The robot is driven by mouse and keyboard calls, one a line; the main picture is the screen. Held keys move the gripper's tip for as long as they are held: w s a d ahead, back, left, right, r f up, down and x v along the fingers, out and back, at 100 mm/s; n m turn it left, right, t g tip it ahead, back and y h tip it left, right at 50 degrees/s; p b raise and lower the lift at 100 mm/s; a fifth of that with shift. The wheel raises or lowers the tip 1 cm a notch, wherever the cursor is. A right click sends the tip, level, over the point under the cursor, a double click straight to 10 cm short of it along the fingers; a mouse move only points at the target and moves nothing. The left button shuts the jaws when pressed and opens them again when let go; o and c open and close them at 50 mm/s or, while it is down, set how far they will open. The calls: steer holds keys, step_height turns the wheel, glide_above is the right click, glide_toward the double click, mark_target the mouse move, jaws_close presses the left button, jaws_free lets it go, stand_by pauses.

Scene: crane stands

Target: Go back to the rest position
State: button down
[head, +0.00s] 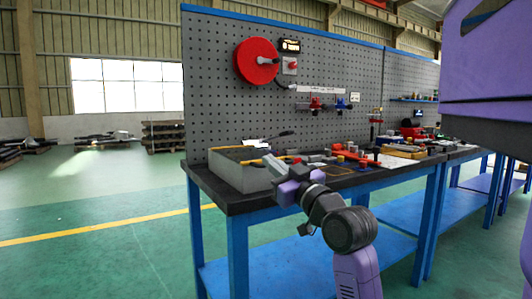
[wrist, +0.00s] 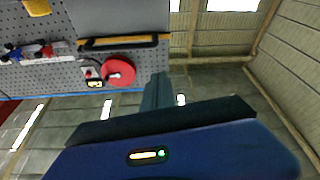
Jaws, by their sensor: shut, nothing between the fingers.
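My gripper (head: 290,184) is at the front edge of the dark-topped workbench (head: 238,201) in the head view, in front of the grey box (head: 228,176). My purple and dark arm reaches up to it from the lower right. In the wrist view the gripper (wrist: 158,78) shows as a narrow dark grey piece above its wide dark blue body. Its fingers are together with nothing held. The fingertips are small and hard to make out in the head view.
A pegboard (head: 222,62) with a red reel (head: 256,61) stands behind the bench. Several small tools and parts lie on the bench right of the box. Blue bench legs (head: 238,258) and a shelf are below. Green floor (head: 110,215) is open at left.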

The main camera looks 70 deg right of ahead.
steer(key=v, duration=0.2)
steer(key=f+v, duration=0.1)
steer(key=v, duration=0.2)
steer(key=shift+s+a+f, duration=0.1)
steer(key=shift+s, duration=0.05)
